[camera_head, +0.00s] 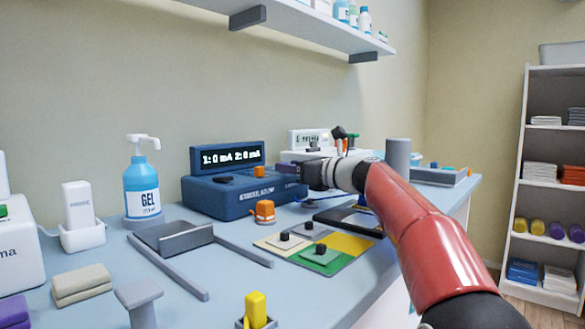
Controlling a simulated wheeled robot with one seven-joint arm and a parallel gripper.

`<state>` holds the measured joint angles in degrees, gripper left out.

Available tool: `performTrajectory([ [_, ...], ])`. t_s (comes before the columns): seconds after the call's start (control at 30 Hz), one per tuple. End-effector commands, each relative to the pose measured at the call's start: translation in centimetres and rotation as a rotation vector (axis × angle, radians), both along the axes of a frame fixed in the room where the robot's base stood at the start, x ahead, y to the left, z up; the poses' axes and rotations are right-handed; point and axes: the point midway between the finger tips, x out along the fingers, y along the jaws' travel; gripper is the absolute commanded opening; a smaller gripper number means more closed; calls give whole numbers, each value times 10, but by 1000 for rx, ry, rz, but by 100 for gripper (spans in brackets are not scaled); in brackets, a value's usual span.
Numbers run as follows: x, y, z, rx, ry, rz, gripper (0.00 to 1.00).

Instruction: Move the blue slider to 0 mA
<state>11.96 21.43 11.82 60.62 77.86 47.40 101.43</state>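A dark blue stimulator box (225,197) stands against the wall. Its raised display (228,157) reads "1: 0 mA 2: 0 mA". A small orange part (256,172) sits on top of the box. I cannot make out a blue slider; the right end of the box is partly hidden by my gripper. My gripper (309,175) is dark and reaches in from the right, at or just in front of the box's right end. Its fingers are too small to tell whether they are open or touching anything.
An orange block (264,211) stands before the box. A gel bottle (142,187) is to its left. A coloured board with black knobs (319,250), a grey tray (172,238) and a yellow-topped piece (255,308) lie in front. A white device (309,141) stands behind my arm.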

Motion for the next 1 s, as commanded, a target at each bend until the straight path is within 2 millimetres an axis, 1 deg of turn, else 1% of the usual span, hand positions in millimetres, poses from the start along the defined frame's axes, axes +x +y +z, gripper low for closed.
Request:
performTrajectory([
  [0.13, -13, -15, 0, -1, -1, -5, 40],
  [0.3, -35, -37, 0, -1, -1, -6, 40],
  [0.5, -51, -52, 0, -1, 0, -3, 40],
  [0.63, -54, -55, 0, -1, -1, -2, 40],
  [1.0, -54, -55, 0, -1, -1, -2, 40],
])
